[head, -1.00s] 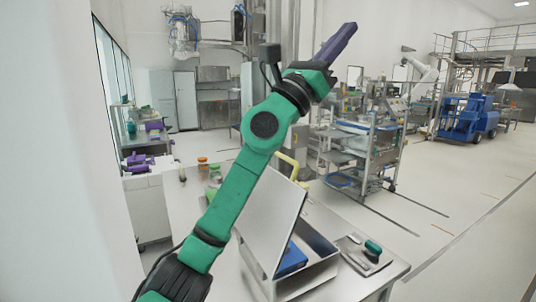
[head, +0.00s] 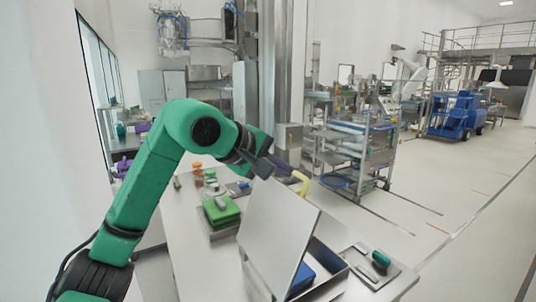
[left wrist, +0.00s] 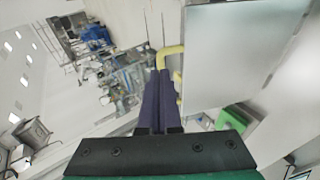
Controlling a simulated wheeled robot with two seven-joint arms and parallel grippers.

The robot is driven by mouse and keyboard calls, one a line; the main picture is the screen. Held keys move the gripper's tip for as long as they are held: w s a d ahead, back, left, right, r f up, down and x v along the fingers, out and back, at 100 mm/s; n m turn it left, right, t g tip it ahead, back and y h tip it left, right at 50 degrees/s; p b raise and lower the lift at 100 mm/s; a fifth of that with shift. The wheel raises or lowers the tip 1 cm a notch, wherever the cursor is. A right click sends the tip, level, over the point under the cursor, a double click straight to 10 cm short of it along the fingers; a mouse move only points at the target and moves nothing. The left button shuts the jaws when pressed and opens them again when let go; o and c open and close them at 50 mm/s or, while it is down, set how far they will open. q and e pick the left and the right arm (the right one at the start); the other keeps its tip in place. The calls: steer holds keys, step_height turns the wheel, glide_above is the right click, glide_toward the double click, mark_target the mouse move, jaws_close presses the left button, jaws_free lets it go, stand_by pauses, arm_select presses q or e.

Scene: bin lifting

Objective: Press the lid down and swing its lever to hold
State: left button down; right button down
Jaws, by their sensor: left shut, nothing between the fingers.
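A metal box (head: 335,273) stands on the table with its flat grey lid (head: 277,235) raised and tilted. The lid also fills the upper right of the left wrist view (left wrist: 235,55). A blue thing (head: 303,279) lies inside the box, partly hidden by the lid. A yellow bent bar (head: 302,182) shows behind the lid's upper edge; in the left wrist view the bar (left wrist: 168,54) runs beside the lid. My left gripper (head: 287,170) is by the bar, its purple fingers (left wrist: 157,90) shut and empty. I cannot tell whether they touch the bar. My right gripper is not in view.
A green block (head: 221,209) sits on a base left of the lid, with small jars (head: 198,174) behind it. A tray with a green-handled tool (head: 381,260) lies right of the box. A shelved cart (head: 362,150) stands beyond the table.

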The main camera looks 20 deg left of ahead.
mark_target(304, 178)
arm_select(q)
steer(key=p+x, duration=0.1)
steer(key=x, duration=0.3)
steer(key=shift+w+d+f+p, duration=0.1)
steer(key=shift+w+d+p, duration=0.15)
steer(key=shift+w+p, duration=0.1)
steer(key=shift+w+d+f, duration=0.25)
steer(key=shift+w+f, duration=0.05)
steer(key=shift+a, duration=0.15)
